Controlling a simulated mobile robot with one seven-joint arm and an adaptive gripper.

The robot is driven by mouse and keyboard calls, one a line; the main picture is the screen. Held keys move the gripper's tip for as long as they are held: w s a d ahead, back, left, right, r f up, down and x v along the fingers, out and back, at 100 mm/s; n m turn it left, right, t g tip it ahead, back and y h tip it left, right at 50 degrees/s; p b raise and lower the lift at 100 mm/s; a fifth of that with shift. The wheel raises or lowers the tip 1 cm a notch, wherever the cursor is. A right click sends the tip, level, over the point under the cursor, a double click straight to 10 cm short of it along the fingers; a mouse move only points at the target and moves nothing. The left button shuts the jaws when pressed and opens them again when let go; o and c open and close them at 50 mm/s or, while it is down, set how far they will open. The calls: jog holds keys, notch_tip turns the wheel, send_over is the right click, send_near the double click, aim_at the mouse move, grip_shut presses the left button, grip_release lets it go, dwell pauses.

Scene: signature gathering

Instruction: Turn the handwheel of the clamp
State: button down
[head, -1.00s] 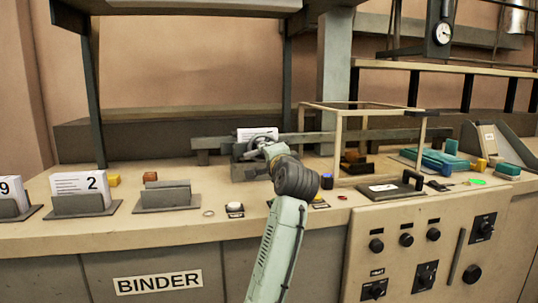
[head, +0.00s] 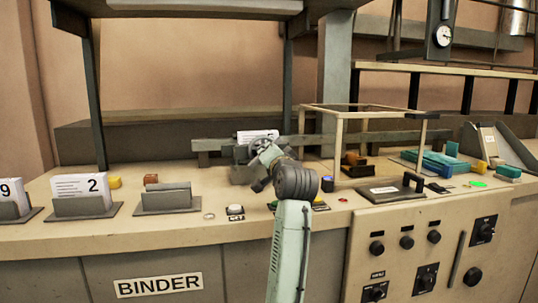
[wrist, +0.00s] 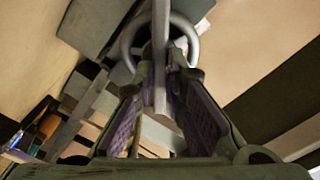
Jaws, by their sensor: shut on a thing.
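The clamp (head: 242,173) stands on the bench left of the bar frame, with a white paper block (head: 257,134) at its top. Its grey handwheel (head: 262,142) faces me, partly hidden by my wrist. My gripper (head: 263,156) is at the handwheel, its fingers small and hard to see there. In the wrist view the wheel's ring (wrist: 127,42) curves across the top, and a flat grey bar runs down between the fingers. My gripper (wrist: 164,72) is closed there with its tips at the wheel's lower side.
A wooden bar frame (head: 339,150) stands close to the right of my arm. A black-handled plate (head: 390,190) lies in front of it. A card holder with a "2" card (head: 82,190) and an empty grey holder (head: 168,199) stand to the left.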

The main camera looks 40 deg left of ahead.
jog(key=shift+f, duration=0.1)
jog(key=c, duration=1.6)
grip_release()
jog(key=shift+c, duration=0.2)
jog(key=shift+s+d, duration=0.1)
jog(key=v, duration=1.1)
jog(key=shift+s+d, duration=0.3)
